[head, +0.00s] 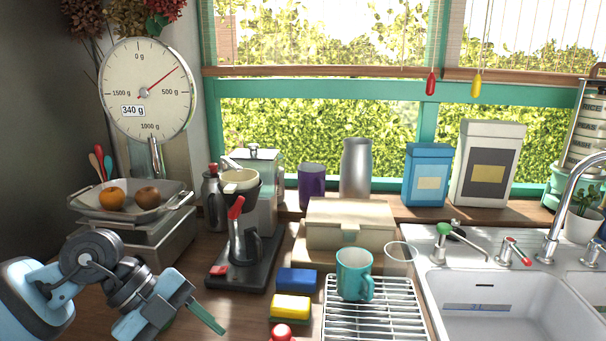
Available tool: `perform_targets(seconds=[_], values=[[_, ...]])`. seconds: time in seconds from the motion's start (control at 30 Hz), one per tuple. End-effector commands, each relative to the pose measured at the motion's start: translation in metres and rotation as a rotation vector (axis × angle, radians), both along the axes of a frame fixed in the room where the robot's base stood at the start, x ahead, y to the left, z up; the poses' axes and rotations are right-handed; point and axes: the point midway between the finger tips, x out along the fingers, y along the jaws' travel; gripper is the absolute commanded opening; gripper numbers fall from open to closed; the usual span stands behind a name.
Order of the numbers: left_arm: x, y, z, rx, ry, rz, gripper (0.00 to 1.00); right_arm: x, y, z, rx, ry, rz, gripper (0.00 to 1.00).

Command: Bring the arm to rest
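My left arm comes in from the lower left. My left gripper (206,317) is above the wooden counter at the bottom left, in front of the kitchen scale and left of the sponges. Its teal finger points down and to the right. No object shows at the finger. The view is nearly side-on, so the gap between the two fingers cannot be made out. My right gripper is not in view.
A scale (150,255) with fruit in its pan stands behind the arm. A coffee maker (240,262), blue sponge (297,280) and yellow sponge (291,307) are right of the gripper. A teal mug (354,272) stands on a wire rack (372,322) beside the sink (510,305).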

Motion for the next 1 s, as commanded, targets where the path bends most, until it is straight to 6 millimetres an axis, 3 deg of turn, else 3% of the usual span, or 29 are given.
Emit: perform_targets(seconds=[0.03, 0.1, 0.2, 0.3, 0.43, 0.6, 0.73, 0.87, 1.0], values=[[-0.009, -0.025, -0.001, -0.123, -0.008, -0.039, 0.51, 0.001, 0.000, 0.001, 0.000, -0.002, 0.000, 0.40], [-0.017, -0.054, 0.006, -0.297, -0.034, -0.068, 0.51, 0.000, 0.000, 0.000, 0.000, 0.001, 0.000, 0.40], [-0.025, -0.086, 0.022, -0.541, -0.070, -0.064, 0.51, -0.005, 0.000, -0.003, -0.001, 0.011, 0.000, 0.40], [-0.028, -0.106, 0.042, -0.771, -0.107, -0.008, 0.51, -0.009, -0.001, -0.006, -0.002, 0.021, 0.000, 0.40], [-0.022, -0.114, 0.064, -1.028, -0.154, 0.142, 0.51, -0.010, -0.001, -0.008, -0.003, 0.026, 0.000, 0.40], [-0.001, -0.097, 0.074, -1.264, -0.203, 0.455, 0.51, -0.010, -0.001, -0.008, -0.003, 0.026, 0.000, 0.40], [0.018, -0.069, 0.060, -1.343, -0.221, 0.760, 0.51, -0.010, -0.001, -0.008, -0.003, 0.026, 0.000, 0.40], [0.031, -0.035, 0.024, -1.318, -0.212, 1.090, 0.51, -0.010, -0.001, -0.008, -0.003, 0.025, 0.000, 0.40], [0.028, 0.001, -0.035, -1.175, -0.163, 1.438, 0.51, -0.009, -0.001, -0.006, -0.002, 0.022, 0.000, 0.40]])
